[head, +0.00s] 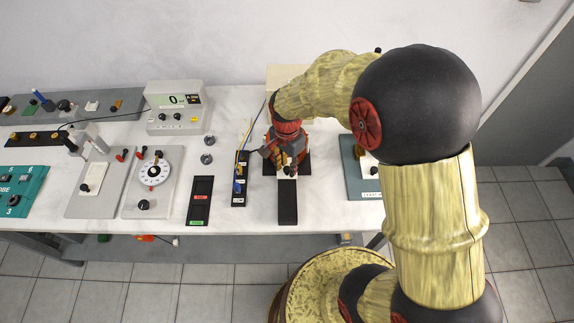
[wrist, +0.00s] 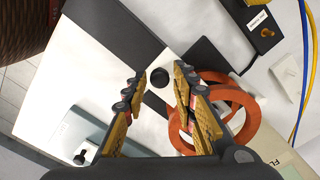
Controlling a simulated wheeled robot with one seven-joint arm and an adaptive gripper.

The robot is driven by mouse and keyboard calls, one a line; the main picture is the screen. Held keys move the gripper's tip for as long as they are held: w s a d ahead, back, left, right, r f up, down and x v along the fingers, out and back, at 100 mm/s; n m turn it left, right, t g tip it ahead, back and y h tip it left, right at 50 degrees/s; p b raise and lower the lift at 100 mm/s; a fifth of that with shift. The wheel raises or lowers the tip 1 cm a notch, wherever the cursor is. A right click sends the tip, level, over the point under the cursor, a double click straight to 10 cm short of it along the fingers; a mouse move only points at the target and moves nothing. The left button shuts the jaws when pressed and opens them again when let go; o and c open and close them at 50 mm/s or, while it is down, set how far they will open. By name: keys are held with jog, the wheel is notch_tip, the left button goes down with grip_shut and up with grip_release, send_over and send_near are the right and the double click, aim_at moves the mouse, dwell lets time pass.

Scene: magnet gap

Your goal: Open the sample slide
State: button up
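A black track (head: 288,204) runs toward the front of the bench; it also shows at the upper left in the wrist view (wrist: 112,32). A white piece with a round black knob (wrist: 160,78) sits at the track's inner end, and looks like the sample slide. Orange coil rings (wrist: 236,112) stand beside it, to the right in the wrist view. My gripper (wrist: 157,88) is open, pointing down, with its fingertips on either side of the knob. A gap shows between the knob and each finger. In the head view my gripper (head: 287,160) partly hides the slide and coils.
A black terminal strip (head: 239,190) with blue and yellow wires stands close left of the track. Further left are a black panel with green and red labels (head: 201,200), a dial panel (head: 153,185) and a meter (head: 176,105). A grey-green plate (head: 358,182) lies to the right.

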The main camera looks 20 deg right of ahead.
jog(key=c, duration=0.6)
grip_shut()
